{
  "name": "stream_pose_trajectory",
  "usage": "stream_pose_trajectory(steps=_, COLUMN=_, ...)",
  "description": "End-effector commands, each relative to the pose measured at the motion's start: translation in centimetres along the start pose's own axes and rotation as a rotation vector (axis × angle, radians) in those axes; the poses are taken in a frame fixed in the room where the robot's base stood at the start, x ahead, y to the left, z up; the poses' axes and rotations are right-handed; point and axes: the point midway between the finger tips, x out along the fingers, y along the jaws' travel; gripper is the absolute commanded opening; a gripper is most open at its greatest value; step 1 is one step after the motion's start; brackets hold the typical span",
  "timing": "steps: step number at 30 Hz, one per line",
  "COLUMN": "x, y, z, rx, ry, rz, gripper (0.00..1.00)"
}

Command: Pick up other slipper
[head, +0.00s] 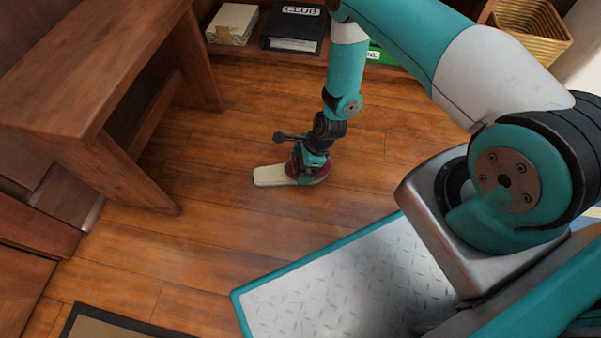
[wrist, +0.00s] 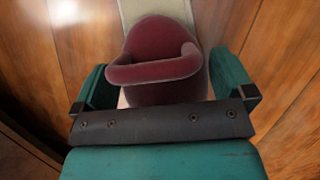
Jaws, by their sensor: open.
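One slipper (head: 272,176) lies on the wooden floor, with a cream sole and a dark red upper. In the wrist view its dark red upper (wrist: 158,50) sits between the two teal fingers, and its pale sole runs off the top edge. My gripper (head: 312,176) is down over the red part of the slipper. In the wrist view my gripper (wrist: 165,88) is open, with a finger on each side of the upper. I cannot tell whether a finger touches it. In the head view my gripper hides part of the slipper. I see no second slipper.
A wooden table or bench (head: 95,75) stands at the left. At the back are a shelf with a black binder (head: 294,28), a pale stack of books (head: 232,24) and a woven basket (head: 532,32). A dark-edged mat (head: 110,325) lies at lower left. The floor around the slipper is clear.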

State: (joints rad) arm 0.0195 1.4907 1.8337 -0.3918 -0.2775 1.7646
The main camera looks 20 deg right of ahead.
Motion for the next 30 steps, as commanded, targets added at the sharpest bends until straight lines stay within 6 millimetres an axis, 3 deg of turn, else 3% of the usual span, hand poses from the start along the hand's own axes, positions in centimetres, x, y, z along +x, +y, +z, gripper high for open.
stream_pose_trajectory(steps=2, x=1.5, y=0.0, z=-0.2, rx=-0.002, ry=0.000, rz=0.000, gripper=1.00)
stream_pose_trajectory(steps=9, x=1.4, y=0.0, z=0.0, rx=0.000, ry=0.000, rz=0.000, gripper=1.00)
stream_pose_trajectory(steps=14, x=1.4, y=0.0, z=0.0, rx=0.000, ry=0.000, rz=0.001, gripper=0.66)
stream_pose_trajectory(steps=15, x=1.4, y=0.0, z=0.0, rx=0.000, ry=0.000, rz=0.001, gripper=0.64)
stream_pose_trajectory(steps=23, x=1.3, y=0.0, z=0.1, rx=0.000, ry=0.000, rz=0.000, gripper=0.63)
stream_pose_trajectory(steps=30, x=-1.1, y=0.0, z=1.1, rx=0.000, ry=0.000, rz=0.000, gripper=0.63)
